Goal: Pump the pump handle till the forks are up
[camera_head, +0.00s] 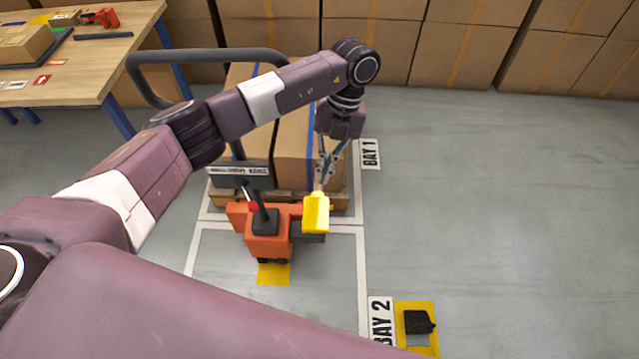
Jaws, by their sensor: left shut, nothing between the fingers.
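An orange lifting carrier (267,238) with a black top stands in the marked bay, facing a pallet (340,200) loaded with cardboard boxes (297,150). A yellow block-like part (316,213), which looks like the pump handle, sticks out at the carrier's right side. A small black lever with a red knob (254,206) stands on its top. My left gripper (321,184) points down, shut and empty, with its fingertips at the top of the yellow part; I cannot tell whether they touch. The forks are hidden by the carrier and load. My right gripper is not in view.
A dark looped bar (150,90) rises behind my left arm. A wooden table (90,60) with blue legs is at the upper left. Stacked boxes (450,45) line the back. A black item (418,321) lies on a yellow patch by BAY 2. The right floor is clear.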

